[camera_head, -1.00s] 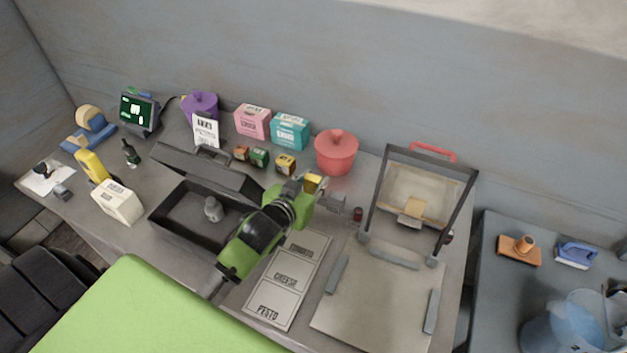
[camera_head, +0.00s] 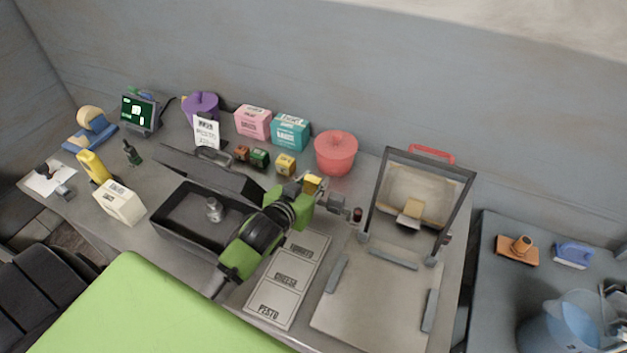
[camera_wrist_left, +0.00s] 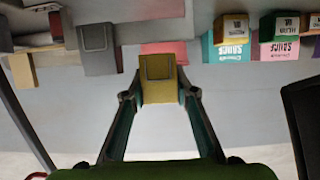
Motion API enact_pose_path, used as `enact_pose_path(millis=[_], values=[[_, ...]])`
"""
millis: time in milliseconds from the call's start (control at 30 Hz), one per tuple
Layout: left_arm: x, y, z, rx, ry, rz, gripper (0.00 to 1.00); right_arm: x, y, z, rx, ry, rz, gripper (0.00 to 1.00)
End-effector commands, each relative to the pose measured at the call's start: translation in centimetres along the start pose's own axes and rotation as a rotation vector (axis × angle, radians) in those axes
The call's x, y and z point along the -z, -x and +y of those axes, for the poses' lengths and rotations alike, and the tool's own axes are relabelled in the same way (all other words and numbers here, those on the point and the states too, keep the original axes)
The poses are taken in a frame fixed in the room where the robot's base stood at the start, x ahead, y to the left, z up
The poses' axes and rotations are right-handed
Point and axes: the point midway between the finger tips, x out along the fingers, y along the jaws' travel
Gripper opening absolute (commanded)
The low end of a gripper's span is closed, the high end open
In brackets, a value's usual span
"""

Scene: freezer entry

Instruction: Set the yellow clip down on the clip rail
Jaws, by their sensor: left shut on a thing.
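The yellow clip (camera_head: 312,182) is held by my left gripper (camera_wrist_left: 158,95). In the left wrist view the clip (camera_wrist_left: 158,77) sits between the two fingertips. I cannot clearly make out the clip rail; my gripper and arm cover part of that area. My right gripper is not in view.
Small red (camera_head: 240,154), green (camera_head: 259,158) and yellow (camera_head: 285,164) labelled blocks stand behind my arm. The red pot (camera_head: 336,150) is close behind the gripper. A dark open case (camera_head: 190,245) lies left; a framed press (camera_head: 375,310) stands right. A labelled sheet (camera_head: 285,290) lies in front.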

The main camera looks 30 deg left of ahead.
Motion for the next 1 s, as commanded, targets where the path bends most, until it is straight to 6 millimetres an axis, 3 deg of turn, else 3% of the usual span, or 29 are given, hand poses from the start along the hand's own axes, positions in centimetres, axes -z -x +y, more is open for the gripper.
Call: enact_pose_path(millis=[1000], values=[[-1.6, -0.6, 0.0, 0.001, 0.001, -0.001, 0.12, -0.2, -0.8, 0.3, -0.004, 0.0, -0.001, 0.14]])
